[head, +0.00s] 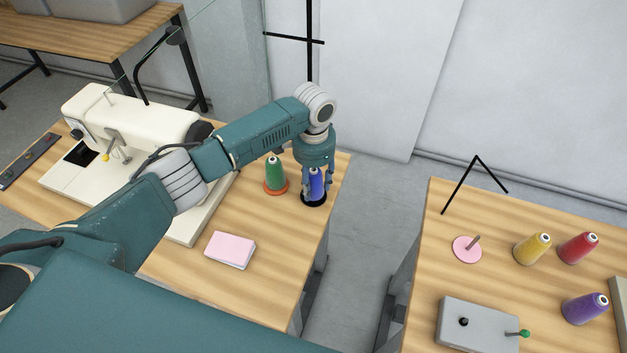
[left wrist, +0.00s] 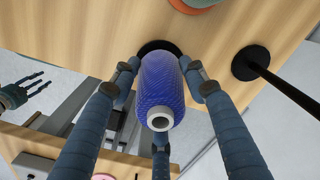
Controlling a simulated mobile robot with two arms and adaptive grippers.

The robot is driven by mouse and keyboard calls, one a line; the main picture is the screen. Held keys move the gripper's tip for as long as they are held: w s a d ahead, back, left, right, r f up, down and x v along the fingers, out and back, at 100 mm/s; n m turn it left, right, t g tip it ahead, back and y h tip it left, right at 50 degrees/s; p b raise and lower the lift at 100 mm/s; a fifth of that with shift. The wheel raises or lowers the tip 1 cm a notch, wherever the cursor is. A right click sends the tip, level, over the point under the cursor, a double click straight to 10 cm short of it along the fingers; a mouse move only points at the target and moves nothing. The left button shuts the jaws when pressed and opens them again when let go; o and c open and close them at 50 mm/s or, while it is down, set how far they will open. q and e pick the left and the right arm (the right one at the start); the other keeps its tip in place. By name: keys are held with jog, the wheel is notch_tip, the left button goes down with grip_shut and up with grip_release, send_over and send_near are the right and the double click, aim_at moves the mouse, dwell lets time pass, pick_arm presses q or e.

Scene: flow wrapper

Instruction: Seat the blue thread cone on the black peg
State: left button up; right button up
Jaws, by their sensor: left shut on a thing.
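The blue thread cone (head: 316,184) is upright in my left gripper (head: 318,183), at the right edge of the sewing table. The left wrist view shows the cone (left wrist: 160,85) between the fingers of the left gripper (left wrist: 160,95), its narrow end toward the camera. The black disc of the peg (head: 313,201) lies directly under the cone; part of it shows behind the cone in the left wrist view (left wrist: 158,47). The peg itself is hidden, and I cannot tell whether the cone touches the disc. My right gripper (left wrist: 20,92) shows only in the left wrist view, fingers spread and empty.
A green cone (head: 274,170) on an orange disc stands just left of the blue one. A black pole base (left wrist: 250,63) is close by. The sewing machine (head: 130,125) and pink pad (head: 230,250) are left. The right table holds a bare pink-disc peg (head: 467,250) and other cones.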

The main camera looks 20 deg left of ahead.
pick_arm(q)
jog(key=o, duration=1.3)
jog(key=shift+o, duration=0.2)
notch_tip(320, 180, up, 12)
